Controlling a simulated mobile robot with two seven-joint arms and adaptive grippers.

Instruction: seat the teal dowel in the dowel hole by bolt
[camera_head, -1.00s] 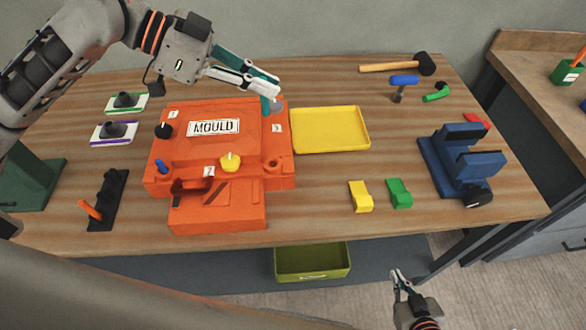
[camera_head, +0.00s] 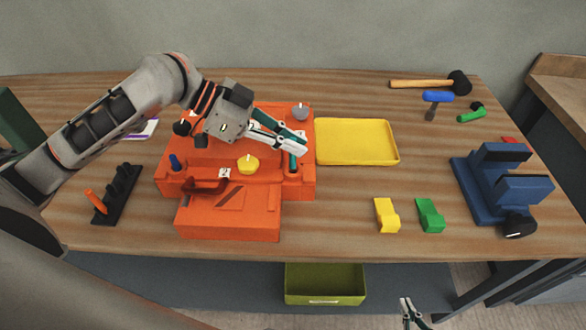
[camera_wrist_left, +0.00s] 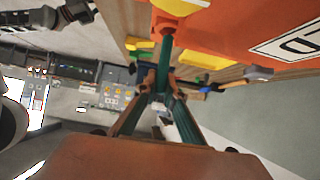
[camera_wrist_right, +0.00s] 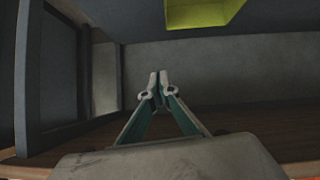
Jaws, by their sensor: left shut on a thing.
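My left gripper (camera_head: 300,146) is shut on the teal dowel (camera_head: 292,162) and holds it upright at the front right corner of the orange mould (camera_head: 230,222). The dowel's lower end is at the raised round hole there; I cannot tell how far it is in. In the left wrist view the dowel (camera_wrist_left: 165,58) runs from between the fingertips toward an orange boss (camera_wrist_left: 180,7). A yellow knob (camera_head: 248,164) and a grey knob (camera_head: 300,111) are on the mould. My right gripper (camera_wrist_right: 158,85) is empty with its tips together, low beyond the table's front edge.
A yellow tray (camera_head: 357,160) lies right of the mould. Yellow (camera_head: 386,215) and green (camera_head: 430,215) blocks and a blue vice (camera_head: 490,185) are further right. A black rack (camera_head: 118,195) with an orange pin stands at the left. An olive bin (camera_head: 325,284) is below the table.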

